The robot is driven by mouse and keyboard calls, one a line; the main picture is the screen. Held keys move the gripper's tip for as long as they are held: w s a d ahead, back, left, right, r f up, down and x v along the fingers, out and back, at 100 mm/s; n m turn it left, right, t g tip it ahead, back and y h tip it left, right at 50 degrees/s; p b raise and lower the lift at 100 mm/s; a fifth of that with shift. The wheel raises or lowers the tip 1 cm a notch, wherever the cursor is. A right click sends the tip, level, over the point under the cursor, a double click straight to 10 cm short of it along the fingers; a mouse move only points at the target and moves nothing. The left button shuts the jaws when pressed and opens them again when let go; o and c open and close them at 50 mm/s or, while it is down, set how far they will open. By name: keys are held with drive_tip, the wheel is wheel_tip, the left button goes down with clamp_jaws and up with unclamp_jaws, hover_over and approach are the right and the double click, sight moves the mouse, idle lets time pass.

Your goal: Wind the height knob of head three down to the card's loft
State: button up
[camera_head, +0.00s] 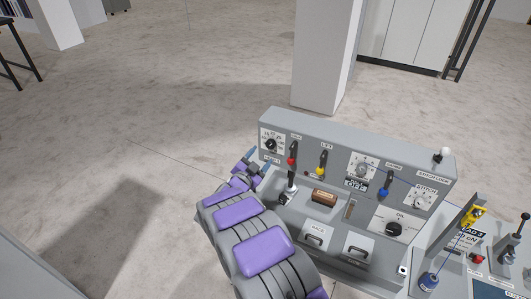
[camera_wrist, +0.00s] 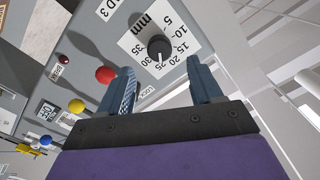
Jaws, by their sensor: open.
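The height knob (camera_head: 270,144) is black on a white dial plate at the upper left of the grey console. In the wrist view the knob (camera_wrist: 159,47) has a millimetre scale from 5 to 35, and its white mark appears to point near 25. My gripper (camera_head: 256,162) is open and empty at the console's left end. In the wrist view its blue fingers (camera_wrist: 161,82) are apart, with the knob beyond them, not between them. A small dark-and-white card (camera_head: 356,184) is below the middle dial; its text is too small to read surely.
The console (camera_head: 320,135) carries red (camera_head: 292,160), yellow (camera_head: 321,170) and blue (camera_head: 384,190) levers. Another black knob (camera_head: 394,229) is on the lower deck. A thread stand with a blue spool (camera_head: 429,281) is at right. The floor left of the console is clear.

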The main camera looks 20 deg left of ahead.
drive_tip(key=s+a+b, duration=0.1)
drive_tip(key=s, duration=1)
drive_tip(key=shift+a+f, duration=0.1)
drive_tip(key=shift+a, duration=0.05)
drive_tip(key=shift+w, duration=0.15)
drive_tip(key=w+d+n+g+y+b, duration=0.2)
drive_tip(key=w+d+g+y+b, duration=0.1)
drive_tip(key=w+g+y+b, duration=0.15)
drive_tip(key=s+d+n+g+y+b, duration=0.2)
drive_tip(key=s+d+n+g+b, duration=0.25)
drive_tip(key=d, duration=0.45)
drive_tip(key=s+d+f+g+h+b, duration=0.1)
drive_tip(key=s+d+f+g+b, duration=0.1)
drive_tip(key=s+d, duration=0.9)
drive_tip(key=s+d+f+g+h+b, duration=0.2)
drive_tip(key=s+d+g, duration=0.3)
drive_tip(key=s+d, duration=0.6)
drive_tip(key=s+d+f+g+h+b, duration=0.2)
drive_tip(key=s+d+f+g+b, duration=0.1)
drive_tip(key=s+d, duration=0.8)
drive_tip(key=s+b, duration=0.1)
drive_tip(key=s, duration=0.2)
drive_tip(key=shift+f+n+g, duration=0.35)
drive_tip(key=shift+g, duration=0.05)
